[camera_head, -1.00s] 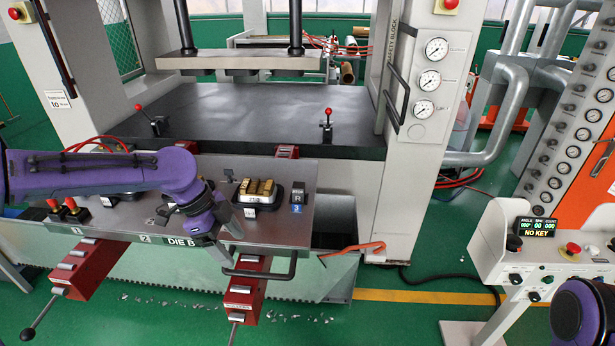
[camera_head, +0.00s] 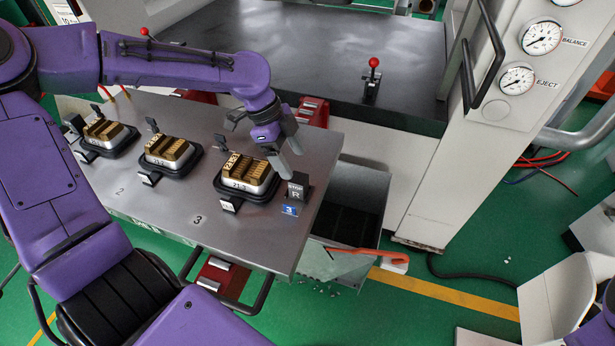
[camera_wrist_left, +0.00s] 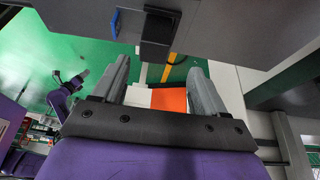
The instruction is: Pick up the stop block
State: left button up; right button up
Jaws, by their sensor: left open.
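The stop block is a small black block with a white label (camera_head: 298,188) standing at the right end of the grey die plate. In the left wrist view the black block (camera_wrist_left: 158,32) is at the top, ahead of the spread fingers and roughly between their lines. My left gripper (camera_head: 287,160) is open and empty, just behind and above the block in the head view, apart from it. In the left wrist view the two grey fingers (camera_wrist_left: 158,85) are wide apart. A small purple arm part shows at the left there; its jaws are too small to read.
Several gold-topped die blocks on black bases stand left of the stop block; the nearest (camera_head: 246,178) is close. A blue tag (camera_head: 289,210) lies at the block's foot. A red-knobbed lever (camera_head: 372,80) stands on the press bed. An orange hook tool (camera_head: 365,252) is right of the plate.

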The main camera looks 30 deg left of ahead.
aim_at(298, 177)
pick_arm(q)
jog(key=f, duration=0.1)
jog(key=s+d+f+p, duration=0.1)
jog(key=f, duration=0.1)
jog(key=shift+d, duration=0.2)
jog(key=x, duration=0.1)
jog(key=p+x, duration=0.1)
jog(key=x, duration=0.3)
jog(key=shift+w+a+f, duration=0.1)
jog(key=shift+w+a, duration=0.1)
jog(key=shift+w, duration=0.1)
jog(key=shift+s, duration=0.15)
pick_arm(e)
jog(key=shift+s+r, duration=0.4)
jog(key=shift+r, duration=0.1)
pick_arm(q)
grip_shut()
